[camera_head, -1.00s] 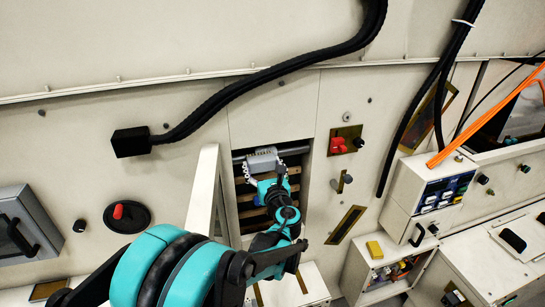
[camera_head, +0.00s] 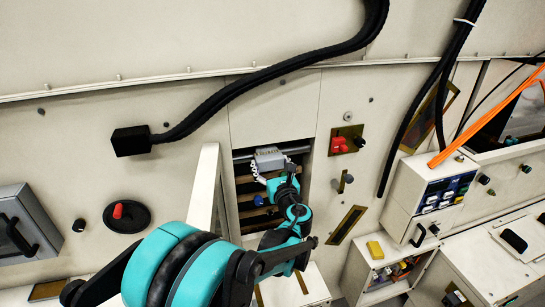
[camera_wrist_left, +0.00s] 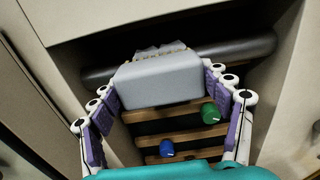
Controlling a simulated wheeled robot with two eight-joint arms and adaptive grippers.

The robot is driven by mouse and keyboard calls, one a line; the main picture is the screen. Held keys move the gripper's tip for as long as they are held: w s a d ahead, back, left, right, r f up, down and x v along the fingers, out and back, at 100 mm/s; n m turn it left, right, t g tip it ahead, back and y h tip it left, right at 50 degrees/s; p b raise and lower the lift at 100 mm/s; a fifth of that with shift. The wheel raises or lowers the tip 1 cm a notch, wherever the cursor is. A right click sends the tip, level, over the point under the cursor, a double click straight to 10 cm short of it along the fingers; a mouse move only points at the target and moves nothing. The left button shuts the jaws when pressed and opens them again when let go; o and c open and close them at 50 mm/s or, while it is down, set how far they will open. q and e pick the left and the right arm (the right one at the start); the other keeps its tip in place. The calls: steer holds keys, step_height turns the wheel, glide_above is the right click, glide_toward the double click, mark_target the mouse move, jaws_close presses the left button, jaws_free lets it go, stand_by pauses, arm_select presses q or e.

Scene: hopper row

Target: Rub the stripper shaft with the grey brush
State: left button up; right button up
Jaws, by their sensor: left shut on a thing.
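The grey brush (camera_head: 268,158) is a block held in my left gripper (camera_head: 272,172) at the upper part of the open hatch. In the left wrist view the brush (camera_wrist_left: 160,82) sits between the purple-padded fingers, which are shut on its sides. The stripper shaft (camera_wrist_left: 250,53) is a dark horizontal bar across the opening, just behind the brush. It also shows in the head view (camera_head: 298,150). The brush's bristle edge lies against or just in front of the shaft; exact contact is hidden. The brush covers the shaft's middle. My right gripper is out of view.
Below the shaft, wooden slats (camera_wrist_left: 175,111) cross the hatch, with a green knob (camera_wrist_left: 210,112) and a blue knob (camera_wrist_left: 167,148). A white open door (camera_head: 204,190) stands at the hatch's left. A red switch (camera_head: 338,145) is on the panel to the right.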

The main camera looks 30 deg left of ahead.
mark_target(281, 164)
arm_select(q)
steer(key=shift+w+d, duration=0.65)
steer(key=shift+w, duration=0.1)
steer(key=shift+w+d+r, duration=0.1)
steer(key=shift+w+d, duration=0.25)
steer(key=shift+w, duration=0.15)
steer(key=shift+s, duration=0.1)
steer(key=shift+s+a, duration=1.45)
steer(key=shift+s, duration=0.2)
steer(key=shift+s+a, duration=0.4)
steer(key=shift+d, duration=0.1)
